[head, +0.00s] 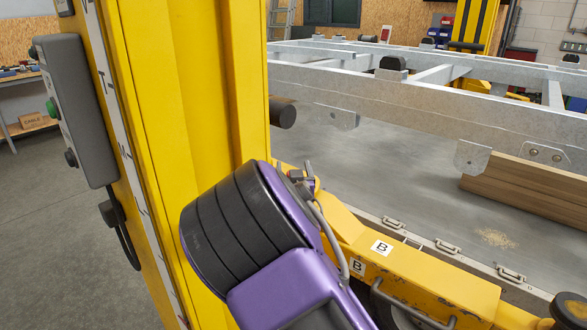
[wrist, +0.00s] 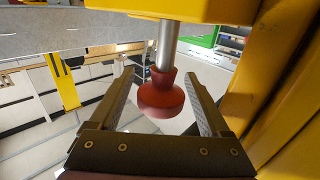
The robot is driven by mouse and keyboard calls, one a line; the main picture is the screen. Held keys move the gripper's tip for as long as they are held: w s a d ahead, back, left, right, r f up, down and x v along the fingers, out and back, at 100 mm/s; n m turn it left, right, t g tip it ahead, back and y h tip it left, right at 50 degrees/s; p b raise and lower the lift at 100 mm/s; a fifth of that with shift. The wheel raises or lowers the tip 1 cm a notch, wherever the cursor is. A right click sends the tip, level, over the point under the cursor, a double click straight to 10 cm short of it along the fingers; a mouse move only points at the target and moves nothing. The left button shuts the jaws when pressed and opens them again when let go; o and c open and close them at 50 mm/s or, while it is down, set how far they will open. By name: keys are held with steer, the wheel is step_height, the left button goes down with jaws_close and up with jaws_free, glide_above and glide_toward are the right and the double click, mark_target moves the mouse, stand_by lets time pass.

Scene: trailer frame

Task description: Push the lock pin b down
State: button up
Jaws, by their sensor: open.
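The lock pin b shows in the wrist view as a red knob (wrist: 161,97) on a bright steel shaft (wrist: 167,45) that enters a yellow housing (wrist: 190,8). My gripper (wrist: 160,72) is open, with one finger on each side of the knob and shaft. The fingers appear apart from the knob; I cannot tell whether they touch it. In the head view my purple and black arm hides most of the gripper and the pin. White labels with a B (head: 381,247) mark the yellow arm of the lift there.
A yellow column (head: 190,110) with a grey control box (head: 75,110) stands close at the left of my arm. A galvanised trailer frame (head: 400,100) lies behind, with a wooden board (head: 530,190) at the right. Grey floor is clear at lower left.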

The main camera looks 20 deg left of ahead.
steer(key=shift+c, duration=0.3)
jaws_close()
step_height(320, 180, down, 4)
steer(key=b, duration=0.3)
steer(key=shift+r, duration=0.25)
steer(key=shift+c, duration=0.6)
jaws_free()
steer(key=shift+f, duration=0.1)
steer(key=shift+o, duration=0.9)
